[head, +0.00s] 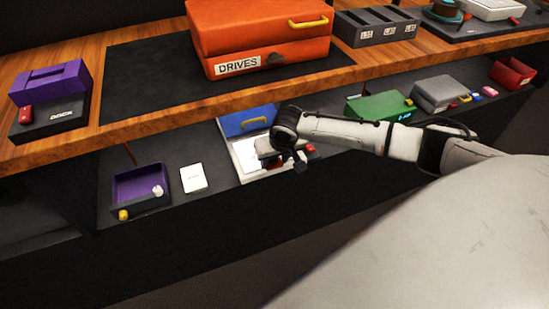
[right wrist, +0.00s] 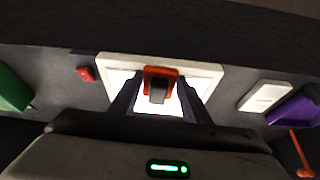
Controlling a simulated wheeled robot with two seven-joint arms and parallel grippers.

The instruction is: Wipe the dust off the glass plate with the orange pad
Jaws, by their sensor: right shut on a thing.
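The glass plate (head: 241,158) lies in a pale frame on the lower shelf, partly hidden by my right arm in the head view. In the right wrist view its pale frame (right wrist: 205,68) surrounds a brightly lit surface; I cannot make out any dust. The orange pad (right wrist: 161,70), with a dark grip (right wrist: 157,93), is between the fingers of my right gripper (right wrist: 160,96), over the plate. Whether the pad touches the glass cannot be told. In the head view my right gripper (head: 283,157) is over the plate. My left gripper is out of view.
A blue box (head: 247,122) stands behind the plate and a small red block (head: 310,149) at its right. A white card (head: 193,178) and purple tray (head: 138,184) lie left; a green box (head: 377,106) stands right. The wooden upper shelf (head: 150,125) overhangs behind.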

